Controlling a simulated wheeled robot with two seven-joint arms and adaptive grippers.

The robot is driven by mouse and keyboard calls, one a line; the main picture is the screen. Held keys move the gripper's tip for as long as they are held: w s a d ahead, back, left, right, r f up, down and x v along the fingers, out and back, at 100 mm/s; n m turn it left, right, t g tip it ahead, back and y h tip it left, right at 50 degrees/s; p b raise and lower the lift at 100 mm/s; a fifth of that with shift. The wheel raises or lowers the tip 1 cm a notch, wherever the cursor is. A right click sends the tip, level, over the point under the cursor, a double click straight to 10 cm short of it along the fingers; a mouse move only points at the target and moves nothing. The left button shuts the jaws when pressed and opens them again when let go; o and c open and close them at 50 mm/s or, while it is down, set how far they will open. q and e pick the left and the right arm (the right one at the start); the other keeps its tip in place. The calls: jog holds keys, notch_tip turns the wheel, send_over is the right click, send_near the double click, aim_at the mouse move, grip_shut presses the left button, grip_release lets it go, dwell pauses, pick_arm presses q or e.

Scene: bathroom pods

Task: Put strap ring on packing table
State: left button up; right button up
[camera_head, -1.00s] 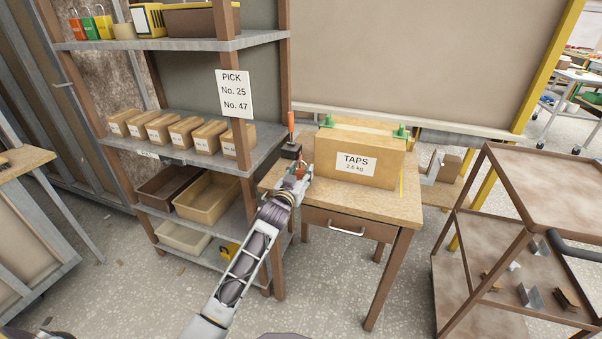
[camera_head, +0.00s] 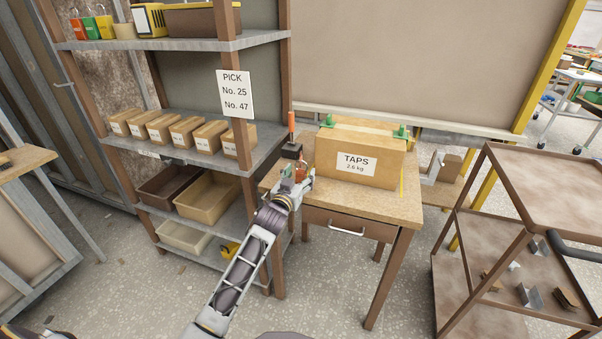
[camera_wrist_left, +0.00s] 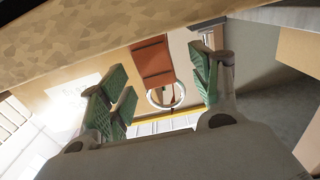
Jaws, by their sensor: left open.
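The strap ring shows in the left wrist view as a pale round ring (camera_wrist_left: 178,102) with a red-brown strap (camera_wrist_left: 152,62). The ring appears between the two open green-padded fingers of my left gripper (camera_wrist_left: 163,90), with a gap on each side. In the head view my left gripper (camera_head: 297,176) is at the left front edge of the packing table (camera_head: 385,203). A small reddish piece (camera_head: 302,168) shows at its fingertips, partly hidden. I cannot tell what the strap ring rests on or hangs from. My right gripper is out of view.
A box marked TAPS (camera_head: 385,155) fills much of the tabletop. A dark block (camera_head: 291,151) with an orange upright (camera_head: 291,122) stands at its left. A shelf rack (camera_head: 215,160) stands close on the left, a brown cart (camera_head: 550,190) on the right. The table's front strip is clear.

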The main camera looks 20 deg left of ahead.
pick_arm(q)
jog(key=shift+s+p, duration=0.35)
jog(key=shift+s, duration=2.25)
send_near(300, 175)
jog(key=shift+a+r, duration=0.1)
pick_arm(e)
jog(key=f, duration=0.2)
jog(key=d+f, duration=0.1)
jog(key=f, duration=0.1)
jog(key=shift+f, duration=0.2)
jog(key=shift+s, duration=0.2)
